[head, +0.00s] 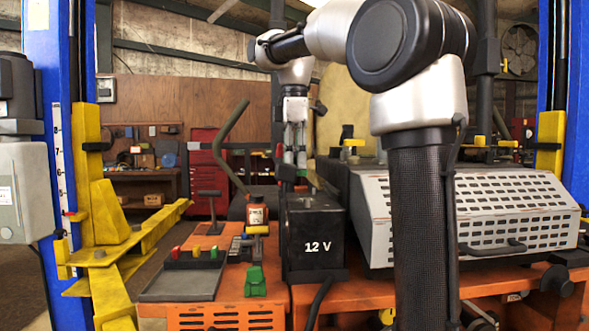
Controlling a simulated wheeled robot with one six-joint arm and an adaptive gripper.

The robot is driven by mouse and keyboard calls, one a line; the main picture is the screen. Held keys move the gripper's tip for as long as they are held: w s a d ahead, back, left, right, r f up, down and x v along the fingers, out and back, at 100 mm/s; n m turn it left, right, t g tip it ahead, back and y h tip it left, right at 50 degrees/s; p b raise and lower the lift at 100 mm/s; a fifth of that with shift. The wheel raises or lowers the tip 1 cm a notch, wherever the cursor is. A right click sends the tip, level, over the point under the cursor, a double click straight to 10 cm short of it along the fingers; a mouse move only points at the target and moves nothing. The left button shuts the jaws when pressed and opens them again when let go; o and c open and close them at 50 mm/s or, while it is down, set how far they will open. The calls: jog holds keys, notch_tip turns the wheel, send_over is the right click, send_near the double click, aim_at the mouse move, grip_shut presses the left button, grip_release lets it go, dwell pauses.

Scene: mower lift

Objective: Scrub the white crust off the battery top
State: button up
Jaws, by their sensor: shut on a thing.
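The black battery (316,240), marked 12 V, stands upright on the orange deck in the middle of the head view. Its top is seen at a shallow angle. A small pale spot shows there, but I cannot tell how much is white crust. My gripper (294,152) points down over the rear left of the battery top. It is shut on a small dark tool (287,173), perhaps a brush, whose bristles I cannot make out. I cannot tell whether the tool touches the battery.
A grey tray (180,284) with coloured pieces at its back edge, a green clip (255,282) and a red-and-white bottle (257,214) are left of the battery. A perforated grey cover (475,215) stands close on its right. Blue lift posts flank the machine.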

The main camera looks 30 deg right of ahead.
jog(key=shift+r, duration=0.15)
jog(key=shift+r, duration=1.45)
jog(key=shift+f, duration=0.15)
